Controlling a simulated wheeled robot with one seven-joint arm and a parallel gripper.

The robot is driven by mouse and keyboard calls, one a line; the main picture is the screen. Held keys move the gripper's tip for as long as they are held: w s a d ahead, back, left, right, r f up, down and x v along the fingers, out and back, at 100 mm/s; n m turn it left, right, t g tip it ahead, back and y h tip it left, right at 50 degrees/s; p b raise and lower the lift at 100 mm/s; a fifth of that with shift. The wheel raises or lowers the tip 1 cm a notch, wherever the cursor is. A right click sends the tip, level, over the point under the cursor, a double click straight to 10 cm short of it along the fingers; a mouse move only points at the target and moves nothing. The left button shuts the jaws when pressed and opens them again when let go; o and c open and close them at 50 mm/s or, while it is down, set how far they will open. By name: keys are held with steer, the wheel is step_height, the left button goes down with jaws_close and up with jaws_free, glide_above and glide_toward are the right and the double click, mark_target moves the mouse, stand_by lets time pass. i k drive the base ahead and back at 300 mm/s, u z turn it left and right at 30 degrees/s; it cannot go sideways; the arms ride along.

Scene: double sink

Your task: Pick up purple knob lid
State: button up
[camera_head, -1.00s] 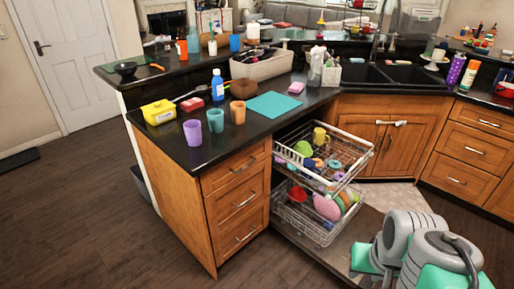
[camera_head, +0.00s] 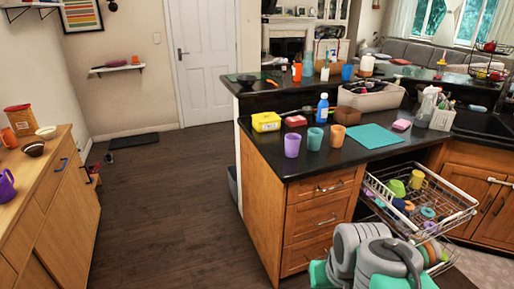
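I cannot pick out a purple knob lid for certain. Small purple-blue pieces (camera_head: 399,204) lie among the dishes in the pulled-out upper dishwasher rack (camera_head: 462,215), too small to identify. A purple cup (camera_head: 292,145) stands on the dark counter, and a purple pitcher-like vessel (camera_head: 5,188) is on the wooden cabinet at the left edge. My grey and green arm fills the bottom right, in front of the racks, hiding part of the lower one. My gripper's fingertips do not show.
The dark counter (camera_head: 345,160) holds cups, a yellow box (camera_head: 266,121), a blue bottle (camera_head: 322,108) and a teal mat (camera_head: 371,136). A wooden cabinet (camera_head: 62,185) stands at left. The dark floor (camera_head: 170,200) between cabinet and counter is clear.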

mark_target(432, 224)
steer(key=k, duration=0.6)
steer(key=z, duration=0.65)
steer(key=i, duration=0.85)
steer(key=z, duration=0.4)
steer(key=i, duration=0.95)
steer(key=u, duration=0.9)
steer(key=i, duration=0.65)
steer(key=u, duration=0.6)
